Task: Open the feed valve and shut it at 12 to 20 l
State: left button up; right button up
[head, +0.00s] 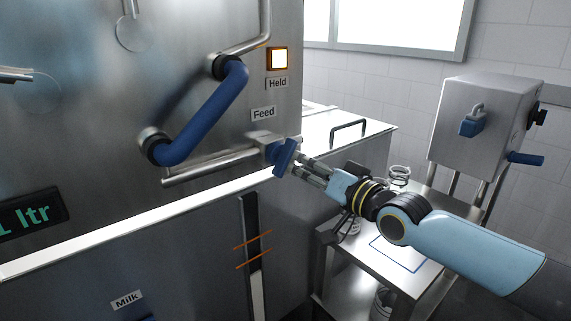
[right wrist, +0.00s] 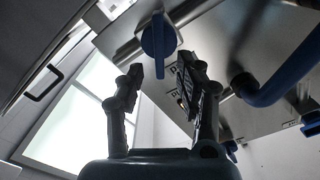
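The blue feed valve handle (head: 285,157) sits on the pipe end below the "Feed" label (head: 263,113) on the steel vat's front. It stands tilted in the head view. In the right wrist view the blue handle (right wrist: 158,38) points down toward the gap between my fingers. My right gripper (right wrist: 160,72) is open, with its fingers to either side of the handle's lower end; I cannot tell if they touch it. In the head view the right gripper (head: 303,164) is close to the handle. The display (head: 33,213) ends in "1 ltr", its left part cut off. My left gripper is out of view.
A lit lamp (head: 277,58) sits above the "Held" label. A large blue bar handle (head: 205,115) is left of the valve. A dark vertical gauge (head: 251,225) has two orange marks. A steel side table (head: 415,275) and steel box (head: 485,115) stand at right.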

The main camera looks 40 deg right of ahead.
aim_at(290, 159)
jog(key=w+b, duration=0.1)
jog(key=w, duration=0.1)
jog(key=w+b, duration=0.2)
jog(key=w, duration=0.1)
jog(key=shift+w+a+f, duration=0.15)
jog(key=shift+w+f, duration=0.1)
jog(key=shift+w, duration=0.1)
jog(key=shift+w+r+b, duration=0.15)
jog(key=shift+w+b, duration=0.25)
jog(key=shift+w, duration=0.05)
jog(key=shift+c, duration=0.3)
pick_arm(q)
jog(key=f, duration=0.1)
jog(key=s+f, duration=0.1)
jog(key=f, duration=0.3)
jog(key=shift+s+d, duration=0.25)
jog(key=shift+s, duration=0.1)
pick_arm(e)
grip_shut()
